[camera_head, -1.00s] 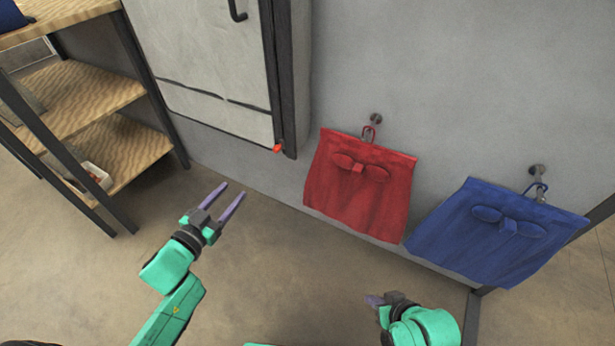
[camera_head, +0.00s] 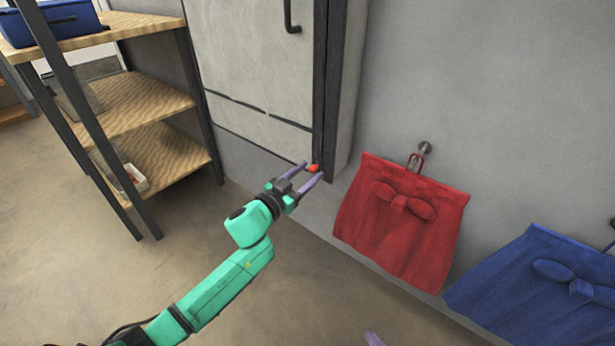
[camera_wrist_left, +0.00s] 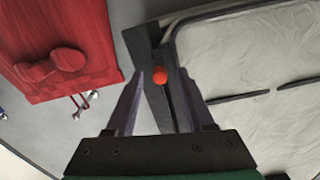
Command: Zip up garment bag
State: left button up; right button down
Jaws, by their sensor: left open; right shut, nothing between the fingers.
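The garment bag (camera_head: 255,62) is a pale, flat panel with a dark strip down its right side, hanging on the wall. A small red zipper pull (camera_head: 314,168) sits at the low end of the dark strip. My left gripper (camera_head: 309,171) is open, with its fingertips at the red pull. In the left wrist view the pull (camera_wrist_left: 160,75) shows between the two open fingers, not gripped; its exact depth is hard to tell. The bag (camera_wrist_left: 265,65) fills the right of that view. Only a finger of my right gripper (camera_head: 373,339) shows, at the bottom edge.
A red skirt-like cloth (camera_head: 400,225) with a bow hangs on a hook right of the bag; a blue one (camera_head: 535,290) hangs farther right. A wooden shelf unit (camera_head: 150,100) stands at the left. The floor between is clear.

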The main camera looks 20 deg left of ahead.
pick_arm(q)
grip_shut()
dwell(1.4)
